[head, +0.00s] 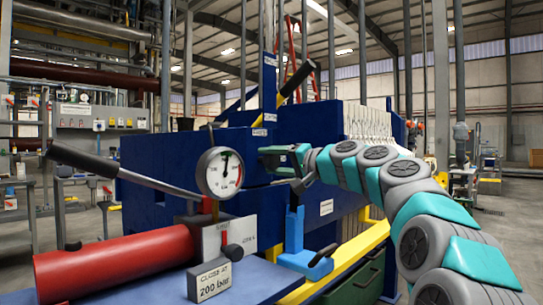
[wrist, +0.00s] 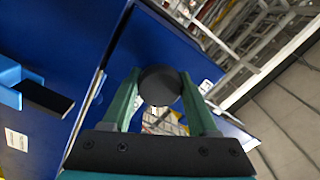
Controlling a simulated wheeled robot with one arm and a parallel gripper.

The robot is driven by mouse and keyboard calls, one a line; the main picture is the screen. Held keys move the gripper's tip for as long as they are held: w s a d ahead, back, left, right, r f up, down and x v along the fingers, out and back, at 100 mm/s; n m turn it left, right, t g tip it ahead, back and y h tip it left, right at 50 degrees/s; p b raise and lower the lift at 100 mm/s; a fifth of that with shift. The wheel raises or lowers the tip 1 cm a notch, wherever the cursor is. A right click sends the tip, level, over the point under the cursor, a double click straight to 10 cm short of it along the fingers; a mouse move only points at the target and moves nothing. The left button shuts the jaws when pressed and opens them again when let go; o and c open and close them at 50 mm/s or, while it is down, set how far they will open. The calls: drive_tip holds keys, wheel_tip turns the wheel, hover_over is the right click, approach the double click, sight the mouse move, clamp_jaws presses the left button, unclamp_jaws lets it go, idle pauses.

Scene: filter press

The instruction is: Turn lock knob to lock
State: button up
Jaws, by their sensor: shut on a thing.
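A dark round knob (wrist: 160,85), which I take for the lock knob, sits between the two green fingers of my gripper (wrist: 163,92) in the wrist view. The fingers are shut on it, one on each side. In the head view my gripper (head: 272,157) is up against the dark blue press body (head: 160,155), right of the pressure gauge.
The white pressure gauge (head: 219,172), a long black-gripped lever (head: 80,161) and a red cylinder (head: 115,262) stand at the left. A "CLOSE AT 200 bar" block (head: 210,281) and a light blue bracket (head: 295,235) are in front. A yellow rail (head: 350,255) runs below my arm.

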drive_tip(key=shift+m, duration=0.3)
drive_tip(key=o, duration=1.4)
drive_tip(key=shift+c, duration=0.2)
drive_tip(key=v, duration=0.7)
drive_tip(key=shift+s+d+b, duration=0.2)
drive_tip(key=shift+d+b, duration=0.15)
drive_tip(key=shift+b, duration=0.05)
